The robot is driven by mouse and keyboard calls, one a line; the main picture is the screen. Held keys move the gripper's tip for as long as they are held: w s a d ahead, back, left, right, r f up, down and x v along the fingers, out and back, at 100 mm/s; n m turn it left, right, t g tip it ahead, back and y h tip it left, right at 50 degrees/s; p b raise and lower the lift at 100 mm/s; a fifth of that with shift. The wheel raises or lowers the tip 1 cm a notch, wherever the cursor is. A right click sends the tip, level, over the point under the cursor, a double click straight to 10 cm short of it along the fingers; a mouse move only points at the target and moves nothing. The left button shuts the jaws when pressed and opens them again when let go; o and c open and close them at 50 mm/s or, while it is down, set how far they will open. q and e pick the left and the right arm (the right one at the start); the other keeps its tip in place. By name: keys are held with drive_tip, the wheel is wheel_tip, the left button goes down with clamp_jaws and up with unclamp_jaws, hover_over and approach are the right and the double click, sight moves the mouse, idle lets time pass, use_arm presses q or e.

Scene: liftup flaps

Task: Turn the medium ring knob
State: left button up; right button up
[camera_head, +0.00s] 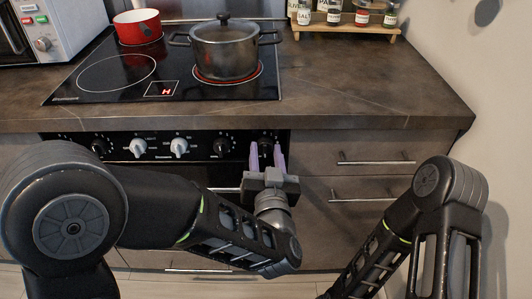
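The oven control panel (200,146) runs below the counter edge, with a row of black and white knobs. My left gripper (267,147) is at the panel's right end, its two purple fingers apart and pointing at the panel. A dark knob (267,141) shows between and behind the fingertips, partly hidden; I cannot tell whether they touch it. Other knobs are a dark one (221,146), two white ones (180,147) and (138,147), and a dark one (98,147) at left. No readable label names the medium ring knob. My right gripper is out of view.
The black cooktop (110,93) has a ring glowing red under a dark lidded pot (225,50). A red saucepan (138,27) stands at the back left. A microwave (55,30) is at far left, a spice rack (345,28) at back right. Drawers (372,150) lie right.

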use_arm(q)
drive_tip(key=o, duration=0.3)
drive_tip(key=shift+s, duration=0.1)
drive_tip(key=shift+s+d+b, duration=0.15)
drive_tip(key=shift+s+b, duration=0.15)
drive_tip(key=shift+s, duration=0.25)
drive_tip(key=s+b, duration=0.2)
drive_tip(key=s, duration=0.4)
drive_tip(key=shift+s+d, duration=0.1)
drive_tip(key=shift+s, duration=0.15)
